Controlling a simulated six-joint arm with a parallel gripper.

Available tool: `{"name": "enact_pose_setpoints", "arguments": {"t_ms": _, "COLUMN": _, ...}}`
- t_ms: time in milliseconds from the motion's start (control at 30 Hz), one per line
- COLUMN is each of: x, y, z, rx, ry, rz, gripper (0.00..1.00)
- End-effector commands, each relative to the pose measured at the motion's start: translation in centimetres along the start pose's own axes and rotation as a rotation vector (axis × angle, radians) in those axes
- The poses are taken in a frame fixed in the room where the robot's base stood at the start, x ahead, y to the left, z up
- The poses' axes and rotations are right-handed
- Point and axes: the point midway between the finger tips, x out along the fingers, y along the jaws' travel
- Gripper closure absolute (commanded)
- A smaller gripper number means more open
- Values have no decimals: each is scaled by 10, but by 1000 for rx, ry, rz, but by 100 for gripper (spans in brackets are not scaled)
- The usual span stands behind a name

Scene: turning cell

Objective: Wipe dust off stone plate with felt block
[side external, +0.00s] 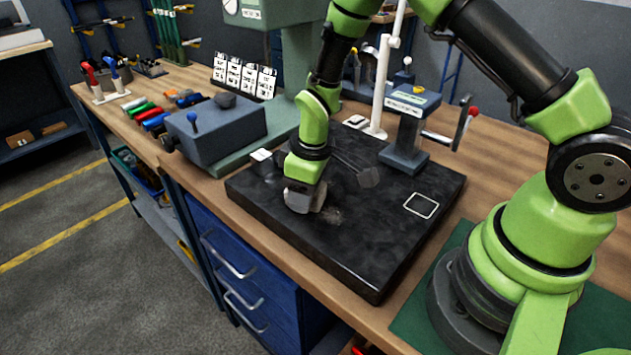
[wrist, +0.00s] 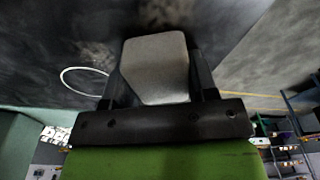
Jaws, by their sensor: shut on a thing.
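The black stone plate (side external: 375,255) lies on the wooden bench, with greyish dusty smears on its top. The felt block (side external: 318,197) is grey and sits low over the left part of the plate. My gripper (side external: 300,196) is shut on it; I cannot tell for sure whether the block touches the stone. In the wrist view the felt block (wrist: 155,68) is a light grey piece between the two dark fingers of my gripper (wrist: 155,85). A pale dust patch (wrist: 165,12) shows on the stone plate (wrist: 40,70) beyond the block.
A white outlined square (side external: 421,205) marks the plate's right part. A grey stand with a crank (side external: 405,130) is at its back edge, near a white post (side external: 381,85). A blue-grey machine block (side external: 215,130) stands left. The plate's front is clear.

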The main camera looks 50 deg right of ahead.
Motion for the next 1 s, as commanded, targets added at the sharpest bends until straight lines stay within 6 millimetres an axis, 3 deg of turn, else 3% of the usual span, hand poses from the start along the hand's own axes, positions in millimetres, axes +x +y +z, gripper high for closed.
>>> {"name": "enact_pose_setpoints", "arguments": {"t_ms": 233, "x": 1, "y": -22, "z": -8, "rx": -3, "ry": -1, "rz": 0, "gripper": 69}}
{"name": "enact_pose_setpoints", "arguments": {"t_ms": 467, "x": -2, "y": -28, "z": 12, "rx": 2, "ry": -2, "rz": -3, "gripper": 69}}
{"name": "enact_pose_setpoints", "arguments": {"t_ms": 1000, "x": -4, "y": 20, "z": 30, "rx": 5, "ry": 2, "rz": -4, "gripper": 69}}
